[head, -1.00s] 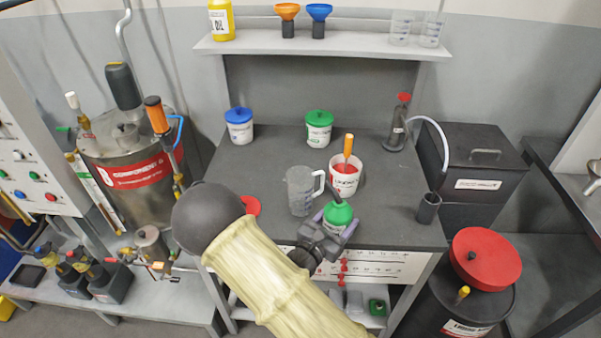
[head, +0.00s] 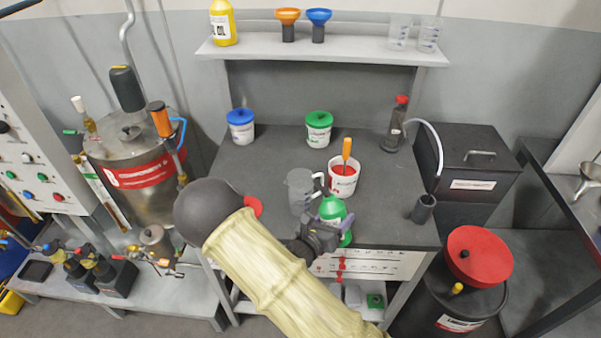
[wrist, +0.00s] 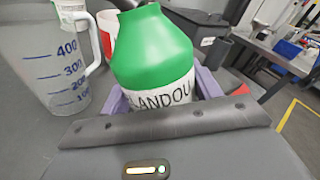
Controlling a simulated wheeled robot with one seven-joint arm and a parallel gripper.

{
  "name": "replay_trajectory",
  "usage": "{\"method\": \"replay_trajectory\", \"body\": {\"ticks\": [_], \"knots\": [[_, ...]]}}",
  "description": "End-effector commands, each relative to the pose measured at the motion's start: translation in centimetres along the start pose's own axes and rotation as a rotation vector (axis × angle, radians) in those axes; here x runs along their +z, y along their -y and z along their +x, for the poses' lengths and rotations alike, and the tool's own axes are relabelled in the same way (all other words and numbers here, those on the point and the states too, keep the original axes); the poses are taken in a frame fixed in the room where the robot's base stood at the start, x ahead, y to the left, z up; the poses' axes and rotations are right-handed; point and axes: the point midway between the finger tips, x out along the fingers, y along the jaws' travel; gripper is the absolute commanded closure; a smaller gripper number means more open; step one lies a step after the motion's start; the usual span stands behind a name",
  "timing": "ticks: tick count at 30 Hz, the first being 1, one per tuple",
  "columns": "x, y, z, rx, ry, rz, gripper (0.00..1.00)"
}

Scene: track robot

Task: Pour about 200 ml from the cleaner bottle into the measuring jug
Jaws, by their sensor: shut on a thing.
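The cleaner bottle is green with a white label; it shows in the head view (head: 333,208) and fills the middle of the wrist view (wrist: 153,50). My gripper (head: 326,230) is shut on it near the front edge of the bench, and its purple fingers flank the label. The bottle looks roughly upright. The clear measuring jug (head: 299,190) stands on the bench just left of the bottle, handle toward it. In the wrist view the jug (wrist: 42,60) shows blue marks from 100 to 400 and no clear liquid.
A white bucket with red contents (head: 343,180) and an orange-handled tool stands behind the bottle. Green-lidded (head: 319,130) and blue-lidded (head: 241,127) tubs stand at the back. A dark cup (head: 424,208) is at the right edge. The bench centre (head: 270,165) is clear.

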Motion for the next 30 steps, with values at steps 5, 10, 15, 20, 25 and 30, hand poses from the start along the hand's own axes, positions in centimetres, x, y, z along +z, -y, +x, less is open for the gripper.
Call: {"method": "replay_trajectory", "body": {"ticks": [5,10,15,20,25,30], "knots": [[1.4,0.2,0.0,-0.003,-0.028,-0.106,0.75],[2.4,0.2,0.0,-0.003,-0.048,-0.184,0.75],[2.5,0.2,0.0,-0.004,-0.063,-0.237,0.75],[2.5,0.2,0.0,-0.004,-0.071,-0.269,0.75],[2.5,0.2,0.0,-0.004,-0.077,-0.291,0.75],[2.5,0.3,0.0,-0.004,-0.084,-0.316,0.75]]}}
